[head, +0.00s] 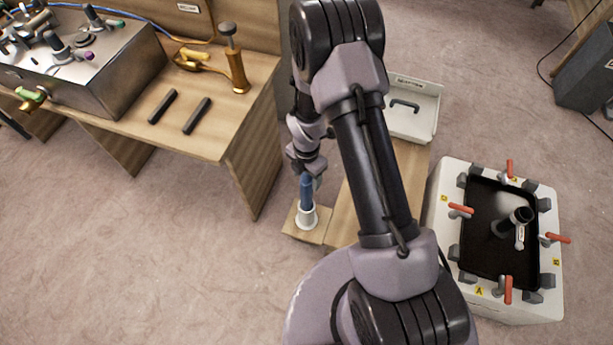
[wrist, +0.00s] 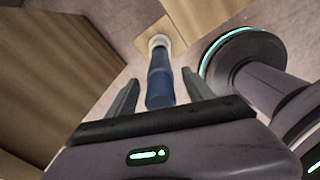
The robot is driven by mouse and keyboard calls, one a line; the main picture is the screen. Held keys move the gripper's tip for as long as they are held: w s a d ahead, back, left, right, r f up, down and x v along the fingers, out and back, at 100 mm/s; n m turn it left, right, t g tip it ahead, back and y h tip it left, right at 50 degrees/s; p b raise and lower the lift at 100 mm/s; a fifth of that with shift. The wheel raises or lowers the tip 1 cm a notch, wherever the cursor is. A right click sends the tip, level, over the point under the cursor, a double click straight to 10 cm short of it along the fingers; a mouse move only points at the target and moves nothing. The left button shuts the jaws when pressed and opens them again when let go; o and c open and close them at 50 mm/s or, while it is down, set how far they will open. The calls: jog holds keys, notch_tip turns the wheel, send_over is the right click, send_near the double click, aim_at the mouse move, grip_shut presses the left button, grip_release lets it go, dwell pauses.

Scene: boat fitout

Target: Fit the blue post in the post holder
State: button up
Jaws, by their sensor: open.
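The blue post (head: 306,188) stands upright with its lower end in the white post holder (head: 306,217), which sits on a small wooden block. In the wrist view the blue post (wrist: 160,78) runs between the fingers, and the white rim of the holder (wrist: 159,41) shows around its far end. My gripper (wrist: 157,88) is open, with one finger on each side of the post and a gap visible beside it. In the head view my gripper (head: 306,170) is at the post's upper end, partly hidden by my wrist.
A wooden bench (head: 215,135) with two dark bars and a brass-coloured tool stands at the left. A white case (head: 435,215) with red-handled clamps around a black panel is at the right. A white tray (head: 428,105) is behind my arm. Carpet in front is clear.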

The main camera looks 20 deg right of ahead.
notch_tip(320, 180, up, 16)
jog(key=p, duration=0.6)
jog(key=shift+r+p, duration=0.2)
jog(key=shift+p, duration=0.2)
